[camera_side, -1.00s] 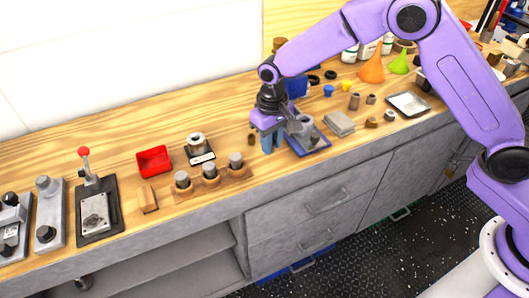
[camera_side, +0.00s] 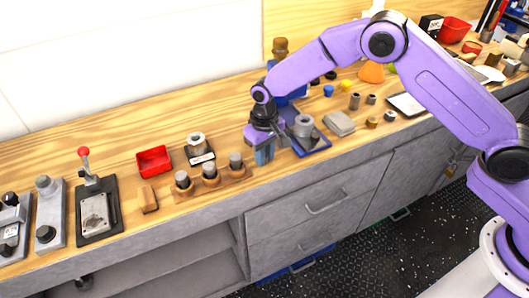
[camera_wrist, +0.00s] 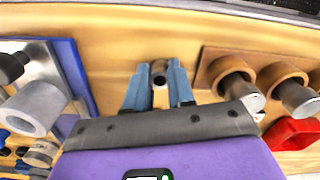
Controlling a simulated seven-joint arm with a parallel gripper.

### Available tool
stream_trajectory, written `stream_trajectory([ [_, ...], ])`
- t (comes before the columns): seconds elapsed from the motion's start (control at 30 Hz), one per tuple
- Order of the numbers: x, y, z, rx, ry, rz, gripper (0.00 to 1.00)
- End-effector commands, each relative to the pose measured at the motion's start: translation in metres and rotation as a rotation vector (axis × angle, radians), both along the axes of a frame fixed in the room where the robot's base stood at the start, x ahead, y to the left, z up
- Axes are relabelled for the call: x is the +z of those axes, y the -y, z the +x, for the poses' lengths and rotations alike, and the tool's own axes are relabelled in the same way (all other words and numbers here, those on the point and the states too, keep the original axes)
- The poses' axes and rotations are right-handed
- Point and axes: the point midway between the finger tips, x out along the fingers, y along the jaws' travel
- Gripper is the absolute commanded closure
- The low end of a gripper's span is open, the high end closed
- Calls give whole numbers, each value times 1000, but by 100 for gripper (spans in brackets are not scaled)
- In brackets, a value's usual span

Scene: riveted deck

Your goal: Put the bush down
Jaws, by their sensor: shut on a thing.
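My gripper (camera_wrist: 159,78) is shut on a small bush (camera_wrist: 159,72), whose round end with a dark hole shows between the blue fingers in the wrist view. In the side view my gripper (camera_side: 264,155) is low over the wooden bench, and its fingers hide the bush. It is between the wooden holder with grey cylinders on the left and the blue tray on the right. I cannot tell whether the bush touches the bench.
The wooden holder (camera_side: 216,185) with three grey-topped cylinders is close on the left. The blue tray (camera_side: 314,148) with a grey cylindrical part is close on the right. A red bin (camera_side: 154,160) is further left.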

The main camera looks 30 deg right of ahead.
Motion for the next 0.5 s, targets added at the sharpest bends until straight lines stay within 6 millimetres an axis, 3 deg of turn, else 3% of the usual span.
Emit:
stream_trajectory([
  [0.03, -2, 0, 0, 0, -1, 0, 100],
  [0.07, -2, 0, 0, 0, -1, 0, 74],
  [0.13, -2, 0, 0, 1, -1, 0, 52],
  [0.5, 2, 0, 0, 0, 0, 0, 52],
])
